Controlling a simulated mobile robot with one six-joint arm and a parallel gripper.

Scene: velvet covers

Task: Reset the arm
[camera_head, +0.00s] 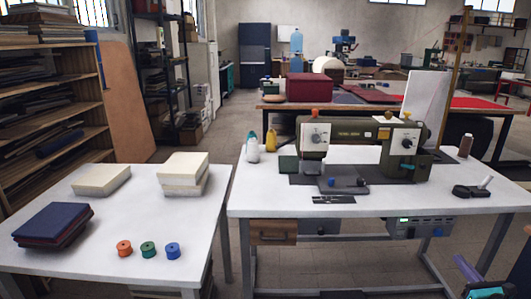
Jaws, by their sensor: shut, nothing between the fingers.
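My gripper (470,272) shows only in part at the lower right corner, as purple, teal and dark pieces cut off by the picture's edge. It is shut and empty. It is in front of the right end of the white sewing table (300,205), apart from the things on it. The rest of my arm is mostly out of view.
The left white table (95,235) holds a dark blue velvet stack (52,223), cream blocks (183,172) and three spools (148,249). A floor gap separates the tables.

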